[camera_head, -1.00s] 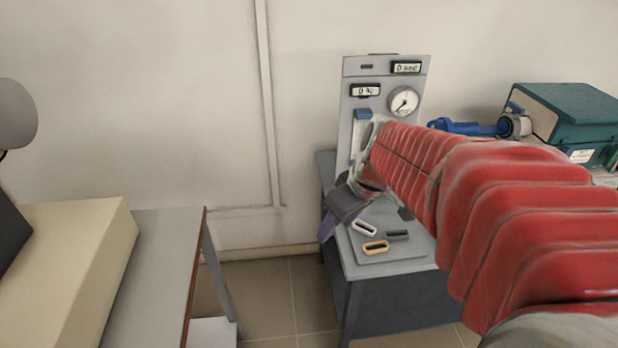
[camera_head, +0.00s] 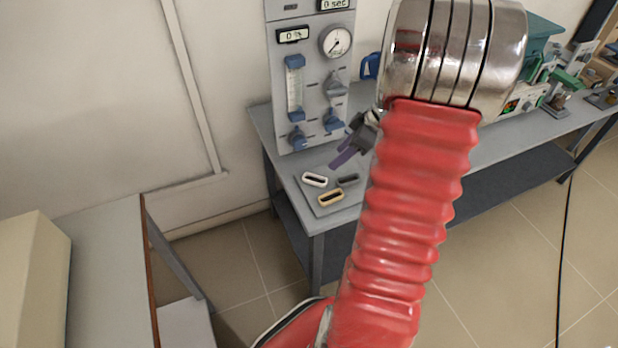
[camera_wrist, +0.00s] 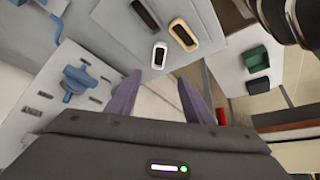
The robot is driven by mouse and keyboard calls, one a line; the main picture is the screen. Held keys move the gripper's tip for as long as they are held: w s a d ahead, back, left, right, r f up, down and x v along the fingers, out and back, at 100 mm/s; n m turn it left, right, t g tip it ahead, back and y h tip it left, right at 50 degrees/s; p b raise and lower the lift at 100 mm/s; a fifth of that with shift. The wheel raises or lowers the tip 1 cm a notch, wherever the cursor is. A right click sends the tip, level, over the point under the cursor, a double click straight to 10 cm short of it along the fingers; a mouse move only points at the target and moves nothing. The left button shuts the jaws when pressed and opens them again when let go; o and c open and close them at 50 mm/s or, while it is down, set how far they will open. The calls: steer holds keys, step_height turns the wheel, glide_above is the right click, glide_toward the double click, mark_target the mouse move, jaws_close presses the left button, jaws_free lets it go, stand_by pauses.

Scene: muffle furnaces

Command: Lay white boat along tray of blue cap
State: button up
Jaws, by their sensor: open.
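The white boat (camera_head: 315,180), a small oblong with a dark hollow, lies on a grey plate (camera_head: 353,198) on the bench. It also shows in the wrist view (camera_wrist: 159,55), just beyond my fingertips. A cream boat (camera_head: 331,197) and a dark grey boat (camera_head: 348,180) lie beside it. My gripper (camera_head: 339,160) has purple fingers, spread apart and empty, above the plate's back edge. In the wrist view, the fingers (camera_wrist: 160,80) point toward the white boat without touching it. I cannot make out a tray with a blue cap.
A grey panel (camera_head: 310,70) with a gauge and blue knobs stands behind the plate, close to my gripper. A bench (camera_head: 106,265) with a cream box (camera_head: 30,265) is at left. Equipment, including a teal case (camera_head: 541,42), stands on the long bench at right.

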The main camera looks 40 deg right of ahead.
steer(key=shift+w+f, duration=0.1)
steer(key=shift+f, duration=0.05)
glide_toward(318, 176)
steer(key=shift+w+a+f, duration=0.2)
steer(key=shift+a+f, duration=0.25)
steer(key=shift+a, duration=0.1)
steer(key=shift+w+a+f, duration=0.2)
steer(key=shift+a+f, duration=0.2)
steer(key=shift+a, duration=0.1)
steer(key=shift+w+f, duration=0.15)
steer(key=shift+f, duration=0.2)
steer(key=shift+f, duration=0.1)
steer(key=shift+x, duration=2.5)
steer(key=shift+c, duration=0.4)
jaws_close()
